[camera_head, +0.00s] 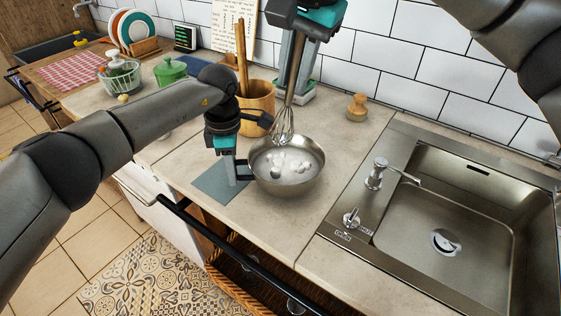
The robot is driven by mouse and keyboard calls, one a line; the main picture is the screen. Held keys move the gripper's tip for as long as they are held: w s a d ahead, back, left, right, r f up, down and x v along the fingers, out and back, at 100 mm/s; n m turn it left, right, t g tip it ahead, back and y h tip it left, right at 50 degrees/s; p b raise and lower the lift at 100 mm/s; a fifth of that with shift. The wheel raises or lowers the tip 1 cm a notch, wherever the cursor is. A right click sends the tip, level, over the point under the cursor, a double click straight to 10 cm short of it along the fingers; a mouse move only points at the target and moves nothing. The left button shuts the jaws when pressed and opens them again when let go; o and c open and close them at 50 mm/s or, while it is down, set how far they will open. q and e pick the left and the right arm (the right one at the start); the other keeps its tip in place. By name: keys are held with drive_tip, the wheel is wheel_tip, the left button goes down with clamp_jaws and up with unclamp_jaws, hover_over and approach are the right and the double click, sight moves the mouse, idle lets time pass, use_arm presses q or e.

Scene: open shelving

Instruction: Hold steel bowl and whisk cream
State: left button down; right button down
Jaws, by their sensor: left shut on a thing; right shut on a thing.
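The steel bowl (309,184) stands on the counter and holds white cream (290,166) with lumps on top. My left gripper (241,173) is shut on the bowl's left rim. The whisk (285,124) hangs upright, slightly tilted, with its wire end at the bowl's far rim. I cannot tell whether the wires touch the cream. My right gripper (297,32) is shut on the whisk's handle above the bowl. Its fingertips are partly hidden.
A sink (460,190) with a tap (376,172) lies right of the bowl. A wooden utensil pot (258,100) stands close behind the bowl. A wooden-topped item (357,107) stands by the wall. A grey mat (215,184) lies left of the bowl.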

use_arm(q)
drive_tip(key=c, duration=0.6)
unclamp_jaws()
drive_tip(key=shift+c, duration=0.2)
wheel_tip(320, 180, up, 12)
drive_tip(key=shift+r, duration=0.1)
drive_tip(key=shift+s, duration=0.1)
use_arm(e)
drive_tip(key=shift+s, duration=0.1)
